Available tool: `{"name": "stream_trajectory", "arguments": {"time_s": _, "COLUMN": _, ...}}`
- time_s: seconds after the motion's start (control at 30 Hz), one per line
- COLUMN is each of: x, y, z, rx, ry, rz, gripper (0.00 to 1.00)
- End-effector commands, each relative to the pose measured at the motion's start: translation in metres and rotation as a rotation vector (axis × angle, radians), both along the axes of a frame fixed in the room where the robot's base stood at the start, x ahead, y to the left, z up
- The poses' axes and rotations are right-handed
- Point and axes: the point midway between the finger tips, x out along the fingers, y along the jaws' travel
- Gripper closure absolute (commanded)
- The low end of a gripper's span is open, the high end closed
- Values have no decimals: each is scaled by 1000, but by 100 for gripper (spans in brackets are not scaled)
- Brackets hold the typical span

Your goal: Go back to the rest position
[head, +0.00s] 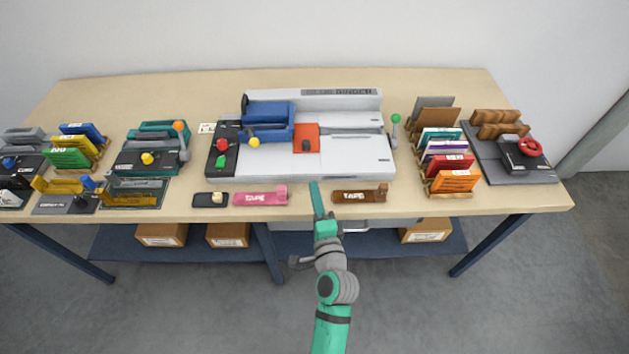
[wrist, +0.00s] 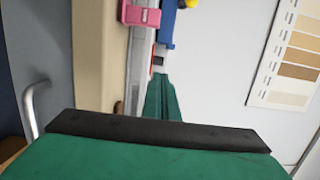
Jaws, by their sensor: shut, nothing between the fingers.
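My gripper (head: 316,200) is green and shut, with nothing held. In the head view it is at the table's front edge, between the pink tape block and the brown tape block, in front of the grey binder machine. In the wrist view its shut green fingers (wrist: 162,98) point toward the machine and the wall. The arm reaches in from the bottom of the head view.
The table (head: 440,90) carries the binder machine (head: 350,158), pink tape (head: 261,198), brown tape (head: 359,196), a rack of coloured booklets (head: 450,164) and several small machines at left. Cardboard boxes (head: 160,234) sit on the shelf below. Floor in front is clear.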

Motion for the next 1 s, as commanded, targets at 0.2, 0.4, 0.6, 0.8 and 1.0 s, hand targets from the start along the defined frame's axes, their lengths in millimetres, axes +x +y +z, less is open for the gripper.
{"name": "stream_trajectory", "arguments": {"time_s": 0.2, "x": -6, "y": -7, "z": 0, "rx": 0, "ry": 0, "rz": -9, "gripper": 100}}
{"name": "stream_trajectory", "arguments": {"time_s": 0.4, "x": -9, "y": -9, "z": -3, "rx": -11, "ry": 3, "rz": -15, "gripper": 100}}
{"name": "stream_trajectory", "arguments": {"time_s": 0.6, "x": -47, "y": -16, "z": -35, "rx": -148, "ry": 22, "rz": -69, "gripper": 100}}
{"name": "stream_trajectory", "arguments": {"time_s": 0.8, "x": -110, "y": -29, "z": -68, "rx": -390, "ry": 43, "rz": -137, "gripper": 100}}
{"name": "stream_trajectory", "arguments": {"time_s": 1.0, "x": -178, "y": -38, "z": -86, "rx": -660, "ry": 53, "rz": -167, "gripper": 100}}
